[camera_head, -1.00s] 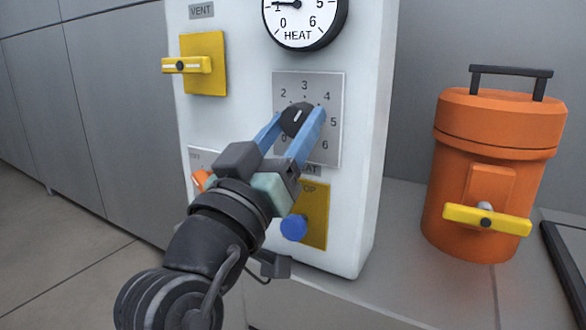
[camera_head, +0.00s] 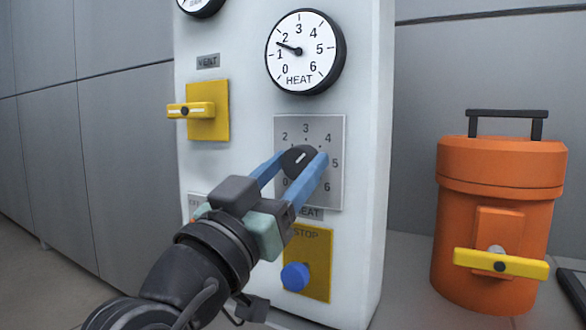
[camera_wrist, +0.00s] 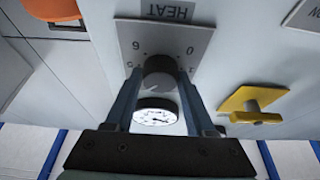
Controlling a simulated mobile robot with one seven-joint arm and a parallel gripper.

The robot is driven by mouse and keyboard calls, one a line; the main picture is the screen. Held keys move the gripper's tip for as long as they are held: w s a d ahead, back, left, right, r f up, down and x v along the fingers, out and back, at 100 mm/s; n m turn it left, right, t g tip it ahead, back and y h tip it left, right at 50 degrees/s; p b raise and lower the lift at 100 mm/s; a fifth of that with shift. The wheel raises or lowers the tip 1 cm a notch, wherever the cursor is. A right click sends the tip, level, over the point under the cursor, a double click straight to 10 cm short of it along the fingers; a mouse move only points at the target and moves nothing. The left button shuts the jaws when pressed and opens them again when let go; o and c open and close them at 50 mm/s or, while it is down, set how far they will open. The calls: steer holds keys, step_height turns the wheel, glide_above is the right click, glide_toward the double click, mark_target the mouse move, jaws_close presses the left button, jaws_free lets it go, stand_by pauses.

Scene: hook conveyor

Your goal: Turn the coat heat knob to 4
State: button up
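The coat heat knob (camera_head: 300,160) is dark and round with a white mark, on a grey plate (camera_head: 336,190) numbered around it, with a HEAT label below. Its mark tilts up and right, roughly between 3 and 4. My gripper (camera_head: 301,157) has its blue fingers on both sides of the knob and appears shut on it. In the wrist view the knob (camera_wrist: 160,80) sits between the fingertips (camera_wrist: 160,76), seen upside down. The HEAT dial (camera_head: 305,62) above has its needle between 1 and 2.
A yellow vent handle (camera_head: 190,110) is at left on the panel. A blue STOP knob (camera_head: 295,276) on a yellow plate lies below my gripper. An orange canister (camera_head: 500,190) with a yellow handle stands at right. Another gauge is cut off at the top.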

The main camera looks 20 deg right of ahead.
steer(key=o, duration=0.4)
steer(key=shift+c, duration=0.2)
steer(key=p+v, duration=0.1)
steer(key=v, duration=1.2)
steer(key=shift+d, duration=0.1)
steer(key=s+a+r+n+t+y+p, duration=0.3)
steer(key=r+n+t+y, duration=0.2)
steer(key=r+t+y, duration=0.3)
steer(key=s+a+r+n+t+y+p, duration=0.2)
steer(key=a+r+n+t+y+p, duration=0.3)
steer(key=r+y, duration=0.55)
step_height(320, 180, up, 36)
steer(key=d+p, duration=0.1)
steer(key=p, duration=3.3)
steer(key=shift+t+h, duration=0.3)
steer(key=shift+h, duration=0.15)
